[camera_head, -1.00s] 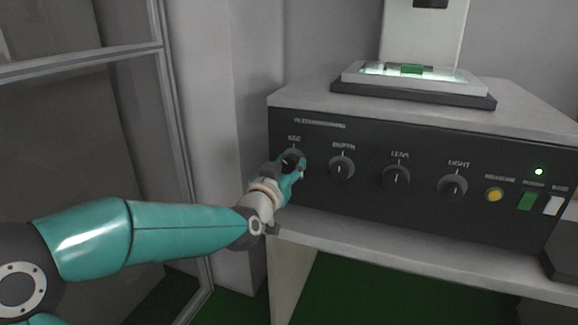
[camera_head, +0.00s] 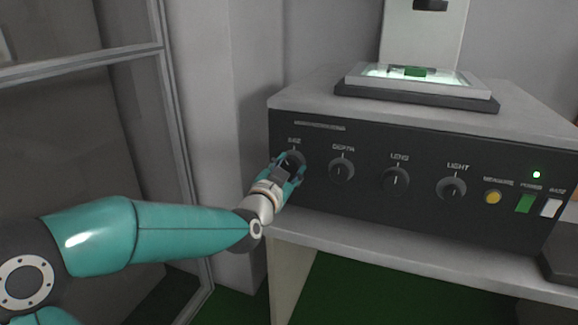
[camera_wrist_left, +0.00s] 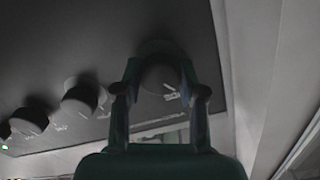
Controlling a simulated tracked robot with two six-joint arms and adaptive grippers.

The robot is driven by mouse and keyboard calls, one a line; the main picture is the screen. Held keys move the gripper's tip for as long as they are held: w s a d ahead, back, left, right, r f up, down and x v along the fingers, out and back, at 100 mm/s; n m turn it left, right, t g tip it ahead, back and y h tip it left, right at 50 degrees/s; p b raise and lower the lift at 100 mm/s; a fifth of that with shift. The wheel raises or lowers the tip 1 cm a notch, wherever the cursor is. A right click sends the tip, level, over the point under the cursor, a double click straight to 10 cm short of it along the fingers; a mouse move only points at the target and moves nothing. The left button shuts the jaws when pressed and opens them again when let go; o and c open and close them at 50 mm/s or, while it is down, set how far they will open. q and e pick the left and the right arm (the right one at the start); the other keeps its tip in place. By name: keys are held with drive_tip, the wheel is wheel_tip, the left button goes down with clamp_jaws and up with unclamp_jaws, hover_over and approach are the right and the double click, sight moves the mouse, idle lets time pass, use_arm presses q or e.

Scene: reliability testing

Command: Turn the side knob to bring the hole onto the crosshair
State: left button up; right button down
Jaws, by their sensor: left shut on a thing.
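My left gripper (camera_head: 292,170) is shut on the leftmost knob (camera_head: 293,158) of the dark front panel, taken here as the side knob; its label is too blurred to read surely. In the left wrist view, the two fingers (camera_wrist_left: 160,88) straddle this round dark knob (camera_wrist_left: 158,76). A small green piece (camera_head: 415,71) lies on the lit stage (camera_head: 366,83) on top of the machine. The hole and the crosshair cannot be made out. My right gripper is in neither view.
Right of the held knob are the depth knob (camera_head: 341,169), lens knob (camera_head: 396,178) and light knob (camera_head: 451,188). Farther right are a yellow button (camera_head: 493,197), a green switch (camera_head: 524,203) and a white switch (camera_head: 551,207). A grey ledge (camera_head: 400,236) runs below the panel.

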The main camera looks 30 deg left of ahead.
use_arm(q)
drive_tip(key=m, duration=0.3)
drive_tip(key=shift+m+p, duration=0.3)
drive_tip(key=shift+p, duration=0.05)
drive_tip(key=shift+f+m, duration=0.1)
drive_tip(key=shift+m, duration=1.1)
drive_tip(key=shift+d, duration=0.1)
drive_tip(key=o, duration=1.1)
drive_tip(key=shift+o, duration=0.2)
drive_tip(key=shift+s, duration=0.1)
drive_tip(key=shift+s, duration=0.3)
drive_tip(key=v, duration=1.1)
